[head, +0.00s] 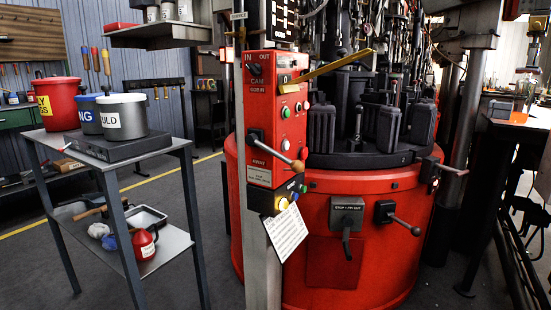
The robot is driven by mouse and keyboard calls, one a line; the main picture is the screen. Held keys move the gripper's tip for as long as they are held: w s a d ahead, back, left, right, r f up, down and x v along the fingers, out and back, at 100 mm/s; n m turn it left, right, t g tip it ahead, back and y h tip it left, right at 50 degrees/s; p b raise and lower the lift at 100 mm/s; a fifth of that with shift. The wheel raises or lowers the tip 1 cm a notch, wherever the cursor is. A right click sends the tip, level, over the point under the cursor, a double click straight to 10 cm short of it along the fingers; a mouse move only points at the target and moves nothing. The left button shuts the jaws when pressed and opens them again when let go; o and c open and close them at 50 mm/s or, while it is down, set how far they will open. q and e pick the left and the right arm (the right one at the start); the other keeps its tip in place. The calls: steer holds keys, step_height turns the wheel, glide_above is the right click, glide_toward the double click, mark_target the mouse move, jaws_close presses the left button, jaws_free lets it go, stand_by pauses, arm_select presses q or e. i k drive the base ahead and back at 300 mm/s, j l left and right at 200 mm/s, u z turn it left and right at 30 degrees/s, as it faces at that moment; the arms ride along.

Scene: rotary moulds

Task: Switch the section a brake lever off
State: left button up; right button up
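No label that I can read names the section a brake lever, so I cannot tell which lever it is. A lever with a tan knob (297,166) slants down to the right from the red control panel (289,108). A short lever (459,172) sticks out at the drum's upper right. A dark handle (347,240) hangs below a grey box labelled as a stop. Neither of my grippers is in view.
A metal cart (187,150) at left bears red, blue and grey buckets on top, with a tray and a red can on its lower shelf. A yellow bar (328,67) juts right from the panel. A paper tag (286,233) hangs below it. Dark floor is free between cart and drum.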

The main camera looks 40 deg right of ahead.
mark_target(416, 232)
steer(key=z, duration=1.95)
